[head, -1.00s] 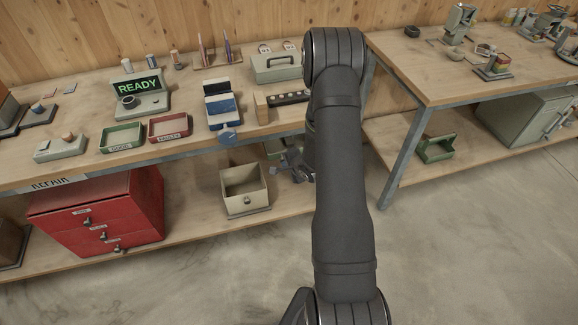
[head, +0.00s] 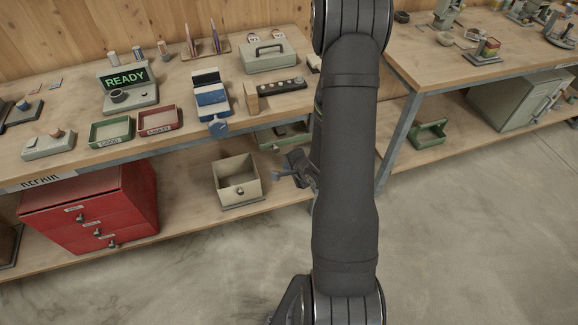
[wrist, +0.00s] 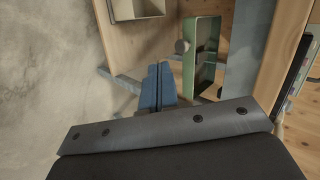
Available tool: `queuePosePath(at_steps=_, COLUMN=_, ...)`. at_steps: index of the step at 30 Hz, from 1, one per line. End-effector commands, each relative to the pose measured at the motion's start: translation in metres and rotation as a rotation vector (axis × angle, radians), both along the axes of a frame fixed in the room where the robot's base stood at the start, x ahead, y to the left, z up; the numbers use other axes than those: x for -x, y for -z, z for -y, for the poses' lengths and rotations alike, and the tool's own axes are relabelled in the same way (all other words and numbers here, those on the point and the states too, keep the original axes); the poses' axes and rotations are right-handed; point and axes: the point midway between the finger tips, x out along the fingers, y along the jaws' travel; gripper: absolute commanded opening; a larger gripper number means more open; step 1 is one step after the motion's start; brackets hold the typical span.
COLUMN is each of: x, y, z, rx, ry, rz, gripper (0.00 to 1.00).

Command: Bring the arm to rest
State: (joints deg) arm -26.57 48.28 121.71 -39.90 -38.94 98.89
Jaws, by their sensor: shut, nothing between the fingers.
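My gripper (head: 296,168) hangs in front of the bench, right of the beige open bin and just below the green drawer (head: 284,137) under the bench top. In the wrist view its two blue fingers (wrist: 158,84) lie side by side, shut and empty. The green drawer with its round knob (wrist: 182,46) shows just beyond and right of the fingers, apart from them as far as I can tell. My dark arm hides part of the bench's right end in the head view.
The beige bin (head: 238,190) stands on the lower shelf, near a red drawer cabinet (head: 95,208). The bench top (head: 180,88) holds trays, a READY display (head: 126,79) and a toolbox (head: 270,58). A second bench (head: 440,75) stands right. The floor in front (head: 190,285) is clear.

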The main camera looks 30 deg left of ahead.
Motion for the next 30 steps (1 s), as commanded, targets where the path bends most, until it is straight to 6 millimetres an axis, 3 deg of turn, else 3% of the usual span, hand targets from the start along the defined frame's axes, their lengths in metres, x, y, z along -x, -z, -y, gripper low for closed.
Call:
queuePosePath(at_steps=17, x=0.001, y=-0.001, z=0.001, rx=0.0, ry=0.0, rz=0.0, gripper=0.0)
queuePosePath(at_steps=30, x=-0.03, y=0.04, z=-0.03, rx=0.0, ry=-0.001, rz=-0.001, gripper=0.0)
